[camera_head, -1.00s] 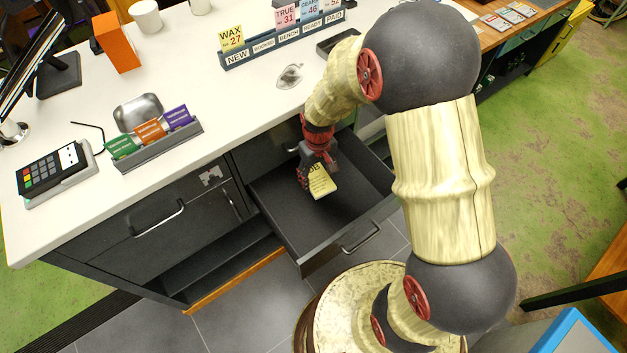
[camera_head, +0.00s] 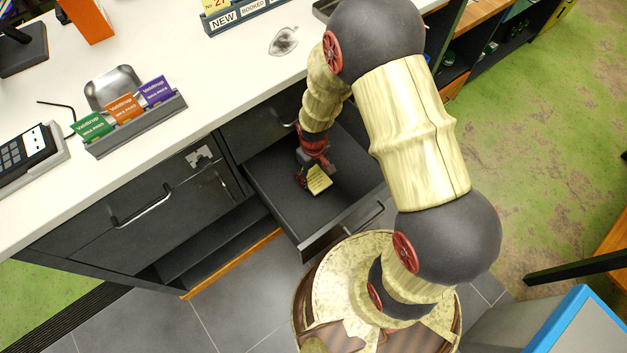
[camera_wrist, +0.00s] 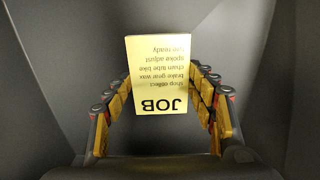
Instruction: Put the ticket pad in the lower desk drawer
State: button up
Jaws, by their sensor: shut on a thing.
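The ticket pad (camera_head: 319,180) is a small yellow pad. In the wrist view the pad (camera_wrist: 160,75) shows the word JOB and lines of text, upside down. My gripper (camera_head: 312,180) is shut on the pad, with a finger on each side of it in the wrist view (camera_wrist: 160,100). Gripper and pad are inside the open lower desk drawer (camera_head: 345,222), low over its dark floor. I cannot tell whether the pad touches the floor. The drawer is pulled out and otherwise looks empty; my arm hides part of its back.
The white desk top (camera_head: 225,65) overhangs the drawer. A closed drawer front with a handle (camera_head: 143,207) is to the left, above an open shelf. A card rack (camera_head: 135,125), a metal dish (camera_head: 113,88) and a card terminal (camera_head: 25,158) stand on the desk.

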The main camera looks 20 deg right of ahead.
jog(key=shift+f+b, duration=0.65)
jog(key=shift+f, duration=1.35)
jog(key=shift+f, duration=0.15)
jog(key=o, duration=1.5)
jog(key=shift+o, duration=0.2)
notch_tip(320, 180, up, 12)
jog(key=p, duration=0.4)
jog(key=shift+r, duration=0.2)
notch_tip(320, 180, up, 14)
jog(key=m+t, duration=0.1)
jog(key=t, duration=0.1)
send_over(313, 176)
jog(key=s+d+r+m+t, duration=0.1)
jog(key=s+r, duration=0.6)
jog(key=r, duration=0.4)
jog(key=s+d+r+m+t, duration=0.1)
jog(key=s+r+t, duration=0.1)
jog(key=s+r, duration=0.5)
notch_tip(313, 176, up, 4)
jog(key=shift+s+d+r+m+t, duration=0.15)
jog(key=shift+s+d+m+t, duration=0.05)
jog(key=shift+d+m+t, duration=0.1)
